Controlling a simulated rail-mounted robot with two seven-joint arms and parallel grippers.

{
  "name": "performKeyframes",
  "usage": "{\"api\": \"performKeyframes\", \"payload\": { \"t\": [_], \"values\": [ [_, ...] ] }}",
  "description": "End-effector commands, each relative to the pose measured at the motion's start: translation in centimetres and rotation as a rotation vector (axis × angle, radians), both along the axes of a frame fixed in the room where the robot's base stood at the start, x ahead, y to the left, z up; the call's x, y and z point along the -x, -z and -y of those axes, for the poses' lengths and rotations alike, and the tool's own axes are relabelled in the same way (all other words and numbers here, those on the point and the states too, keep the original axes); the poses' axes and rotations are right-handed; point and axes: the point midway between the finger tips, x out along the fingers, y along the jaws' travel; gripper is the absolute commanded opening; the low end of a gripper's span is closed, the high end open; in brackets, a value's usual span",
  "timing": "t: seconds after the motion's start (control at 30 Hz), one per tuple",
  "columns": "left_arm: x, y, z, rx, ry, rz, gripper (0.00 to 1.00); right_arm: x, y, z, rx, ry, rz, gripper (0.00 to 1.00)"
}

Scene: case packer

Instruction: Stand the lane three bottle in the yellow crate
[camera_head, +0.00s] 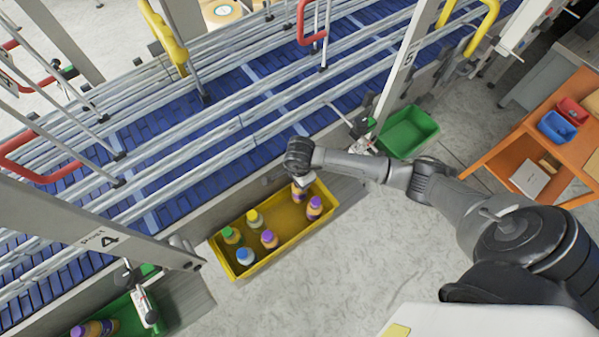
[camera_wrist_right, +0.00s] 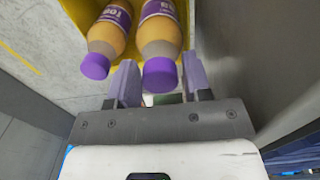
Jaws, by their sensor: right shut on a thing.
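The yellow crate (camera_head: 285,248) lies on the near side of the blue conveyor. My right gripper (camera_head: 305,181) is over the crate's right end, shut on an orange bottle with a purple cap (camera_wrist_right: 161,38). This bottle also shows below the gripper in the head view (camera_head: 298,194). I cannot tell whether its base touches the crate floor. A similar purple-capped bottle (camera_head: 315,208) stands right beside it, and shows left of it in the wrist view (camera_wrist_right: 110,30). No lane mark is readable on the held bottle. My left gripper is out of view.
Several bottles stand in the crate's left part, including a blue-capped one (camera_head: 246,257) and a purple-capped one (camera_head: 269,239). The crate's middle has bare floor. A green bin (camera_head: 408,133) stands behind my right arm. The post marked 4 (camera_head: 110,238) rises left of the crate.

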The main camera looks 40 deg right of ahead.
Motion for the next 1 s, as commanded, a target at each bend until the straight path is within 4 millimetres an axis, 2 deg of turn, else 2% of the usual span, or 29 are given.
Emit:
{"api": "performKeyframes", "payload": {
  "t": [0.03, 0.2, 0.63, 0.67, 0.9, 1.0],
  "values": [
    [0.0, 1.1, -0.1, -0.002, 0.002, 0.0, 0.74, 0.0, 1.3, -0.1, -0.002, 0.001, -0.001, 0.0],
    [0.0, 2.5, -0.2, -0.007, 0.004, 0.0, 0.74, 0.0, 3.3, -0.1, -0.001, 0.001, -0.001, 0.0],
    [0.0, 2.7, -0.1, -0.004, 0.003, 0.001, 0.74, 0.0, 3.6, 0.0, 0.0, 0.0, 0.001, 0.0],
    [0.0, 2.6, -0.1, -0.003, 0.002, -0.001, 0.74, 0.0, 3.5, 0.0, 0.0, 0.0, 0.0, 0.48],
    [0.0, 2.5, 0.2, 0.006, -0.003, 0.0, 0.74, 0.0, 3.4, 0.0, 0.0, 0.0, 0.0, 0.71],
    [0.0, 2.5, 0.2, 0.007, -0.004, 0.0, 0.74, 0.0, 3.4, 0.0, 0.0, 0.0, -0.001, 0.71]
  ]
}}
